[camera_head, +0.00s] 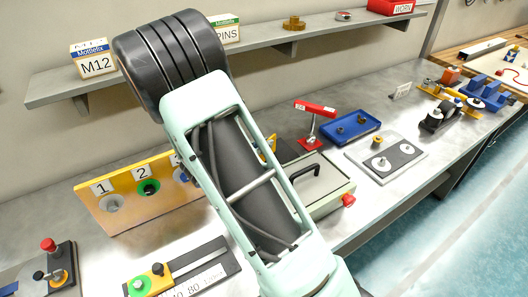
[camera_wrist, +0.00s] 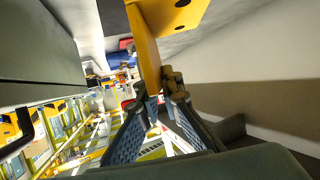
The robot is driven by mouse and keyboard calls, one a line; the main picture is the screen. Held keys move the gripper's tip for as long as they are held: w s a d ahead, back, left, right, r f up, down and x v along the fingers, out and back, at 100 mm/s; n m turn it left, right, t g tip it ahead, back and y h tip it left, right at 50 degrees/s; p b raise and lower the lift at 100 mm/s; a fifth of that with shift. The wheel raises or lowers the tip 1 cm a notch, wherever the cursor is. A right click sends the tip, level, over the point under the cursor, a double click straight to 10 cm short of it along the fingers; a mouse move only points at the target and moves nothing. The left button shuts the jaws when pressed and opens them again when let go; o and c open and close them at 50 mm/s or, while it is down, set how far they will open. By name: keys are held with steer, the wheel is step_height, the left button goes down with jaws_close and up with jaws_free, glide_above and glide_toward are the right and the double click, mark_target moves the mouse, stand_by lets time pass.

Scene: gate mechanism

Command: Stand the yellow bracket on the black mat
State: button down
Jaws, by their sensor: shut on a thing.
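The yellow bracket (camera_wrist: 148,48) shows close up in the wrist view, with one plate running between my fingertips and a second plate with dark holes at the top. My gripper (camera_wrist: 161,90) is shut on the edge of the first plate. In the head view my arm hides the gripper. A small yellow piece (camera_head: 271,142) shows past the arm's right edge; it may be part of the bracket. A dark patch (camera_head: 288,151) beside it, behind the grey-green box, is probably the black mat, mostly hidden by my arm. I cannot tell whether the bracket touches anything.
A grey-green box with a black handle (camera_head: 318,183) stands right of my arm. A red clamp (camera_head: 312,122), blue tray (camera_head: 352,127) and grey plate with posts (camera_head: 386,158) are beyond it. The numbered yellow panel (camera_head: 135,195) is left. A shelf (camera_head: 290,40) runs above.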

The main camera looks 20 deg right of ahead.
steer(key=shift+w+f, duration=0.2)
steer(key=shift+f, duration=1.45)
steer(key=shift+f, duration=0.1)
steer(key=c, duration=2.1)
jaws_free()
steer(key=shift+s, duration=0.1)
steer(key=v, duration=1.2)
